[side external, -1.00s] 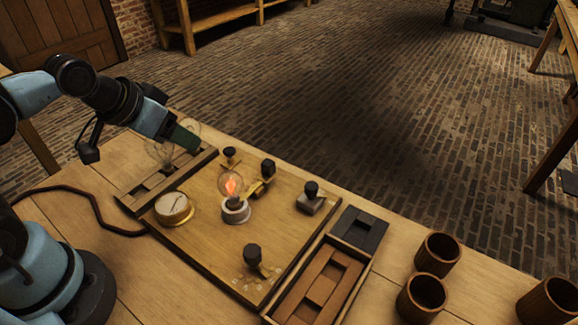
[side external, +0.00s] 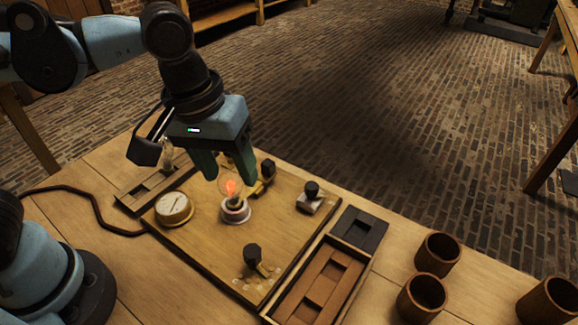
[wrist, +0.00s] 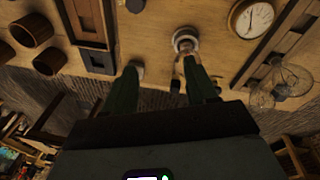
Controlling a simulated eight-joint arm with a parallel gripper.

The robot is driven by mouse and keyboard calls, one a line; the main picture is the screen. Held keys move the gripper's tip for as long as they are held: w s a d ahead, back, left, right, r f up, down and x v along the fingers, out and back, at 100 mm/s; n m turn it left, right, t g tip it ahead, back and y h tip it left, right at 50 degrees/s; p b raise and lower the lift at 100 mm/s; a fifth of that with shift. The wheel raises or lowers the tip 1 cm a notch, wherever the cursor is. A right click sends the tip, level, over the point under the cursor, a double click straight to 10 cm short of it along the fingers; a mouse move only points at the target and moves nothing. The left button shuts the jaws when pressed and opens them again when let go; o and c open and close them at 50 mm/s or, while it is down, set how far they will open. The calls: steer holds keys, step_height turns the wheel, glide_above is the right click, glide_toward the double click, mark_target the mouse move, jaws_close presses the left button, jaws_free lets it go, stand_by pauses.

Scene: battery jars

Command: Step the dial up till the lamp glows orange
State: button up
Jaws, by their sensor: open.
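The lamp (side external: 231,189) is a clear glass bulb on a white round base, with a red-orange glow inside. The dial (side external: 252,254) is a black knob with a brass pointer beside an arc of small pale studs, at the near part of the wooden board (side external: 205,246). My gripper (side external: 229,178) is open and empty, fingers pointing down, and overlaps the top of the lamp in the side view. In the wrist view the lamp's base (wrist: 185,41) shows beyond the green fingers. The dial is apart from my gripper.
A round gauge (side external: 174,207) sits left of the lamp. More black knobs (side external: 311,188) stand on the board's far and right parts. Trays (side external: 271,317) flank the board, and wooden cups (side external: 437,254) stand at the right.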

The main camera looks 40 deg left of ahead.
steer(key=n+g+y, duration=0.1)
steer(key=n+g, duration=0.1)
glide_toward(252, 250)
steer(key=shift+s+f, duration=0.1)
steer(key=shift+f, duration=4.35)
steer(key=shift+c, duration=0.2)
steer(key=c, duration=1)
steer(key=shift+m, duration=3.1)
